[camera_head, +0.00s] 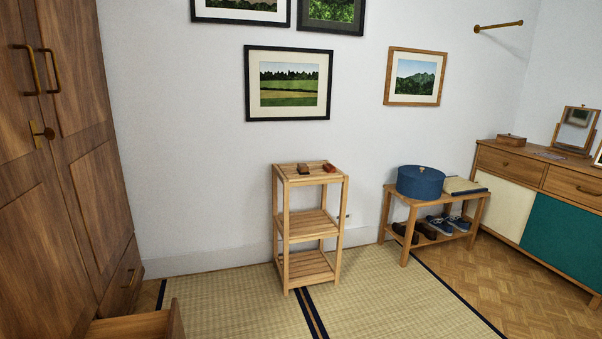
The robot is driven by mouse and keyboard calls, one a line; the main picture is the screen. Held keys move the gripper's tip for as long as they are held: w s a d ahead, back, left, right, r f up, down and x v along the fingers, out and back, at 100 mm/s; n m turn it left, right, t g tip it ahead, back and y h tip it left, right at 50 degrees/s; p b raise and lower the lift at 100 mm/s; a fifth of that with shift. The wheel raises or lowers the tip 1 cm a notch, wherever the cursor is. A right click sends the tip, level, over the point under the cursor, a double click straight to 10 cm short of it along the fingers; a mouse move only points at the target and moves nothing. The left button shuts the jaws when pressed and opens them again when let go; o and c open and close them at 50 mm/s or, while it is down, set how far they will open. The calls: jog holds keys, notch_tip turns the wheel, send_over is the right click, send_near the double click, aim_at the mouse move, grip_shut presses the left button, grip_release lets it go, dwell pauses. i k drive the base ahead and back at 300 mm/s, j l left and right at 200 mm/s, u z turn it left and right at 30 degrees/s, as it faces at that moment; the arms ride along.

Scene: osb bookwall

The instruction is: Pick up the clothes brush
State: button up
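Two small items lie apart on the top of a slatted wooden stand (316,178) against the wall. The left one is a dark brown item (303,169), and the right one is a reddish item (329,167) with a dark part. Either may be the clothes brush; they are too small to tell. My gripper is not in view.
A wooden wardrobe (70,150) stands at left, with an open drawer (135,326) at bottom left. A bench (405,197) with a blue round box (420,182) and shoes (440,225) is right of the stand. A sideboard (545,185) stands at far right. The tatami (240,305) is clear.

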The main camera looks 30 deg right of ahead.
aim_at(302, 168)
jog(key=i+l+z, duration=0.1)
jog(key=i+l, duration=0.85)
jog(key=i+l+z, duration=0.15)
jog(key=i+l, duration=0.3)
jog(key=i+l+z, duration=0.1)
jog(key=i+l, duration=0.3)
jog(key=i, duration=0.15)
jog(key=i+l, duration=0.35)
jog(key=i, duration=0.15)
jog(key=i+l+z, duration=0.15)
jog(key=i+l, duration=0.2)
jog(key=i, duration=0.2)
